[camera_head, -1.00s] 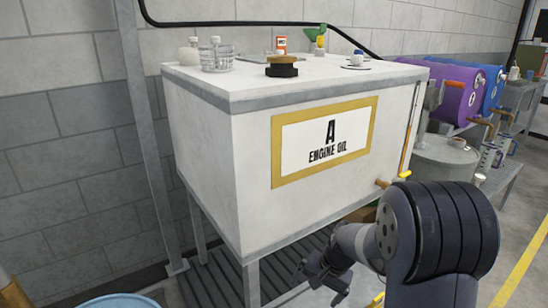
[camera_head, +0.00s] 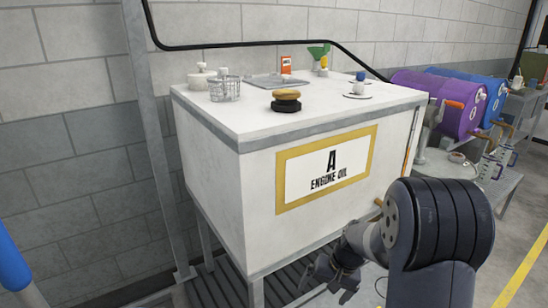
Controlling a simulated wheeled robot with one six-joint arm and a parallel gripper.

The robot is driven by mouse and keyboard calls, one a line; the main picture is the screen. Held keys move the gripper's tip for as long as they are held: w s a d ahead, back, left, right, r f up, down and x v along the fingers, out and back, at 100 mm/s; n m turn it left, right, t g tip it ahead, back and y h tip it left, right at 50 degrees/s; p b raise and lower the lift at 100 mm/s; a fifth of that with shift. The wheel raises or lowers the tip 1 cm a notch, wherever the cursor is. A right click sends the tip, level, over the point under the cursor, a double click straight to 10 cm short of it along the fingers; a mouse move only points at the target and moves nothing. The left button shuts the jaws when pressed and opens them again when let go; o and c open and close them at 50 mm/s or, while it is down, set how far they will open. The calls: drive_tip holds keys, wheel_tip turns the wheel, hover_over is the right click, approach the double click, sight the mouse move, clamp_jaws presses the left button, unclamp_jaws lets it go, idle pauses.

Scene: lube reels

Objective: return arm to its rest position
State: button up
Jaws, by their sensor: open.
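My arm is at the lower right, with its large dark ribbed joint in front of the tank's right side. My gripper (camera_head: 336,277) hangs at the end of the arm, low in front of the tank, near the slatted floor grating. Its fingers are dark and small in the picture. They look apart, with nothing seen between them. The white engine oil tank (camera_head: 226,190), with a label marked A, stands behind the gripper. The joint hides the tank's lower right corner.
Purple (camera_head: 448,104) and blue (camera_head: 488,92) drums lie at the right. A blue rounded object (camera_head: 12,262) is at the left edge. Open floor lies at the lower right.

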drive_tip(key=shift+s+a+r+n+p, duration=0.1)
drive_tip(key=shift+s+r+n+p, duration=0.15)
drive_tip(key=shift+r+p, duration=0.65)
drive_tip(key=shift+s+r+n+p, duration=0.15)
drive_tip(key=shift+r+n+p, duration=0.1)
drive_tip(key=shift+r+p, duration=0.65)
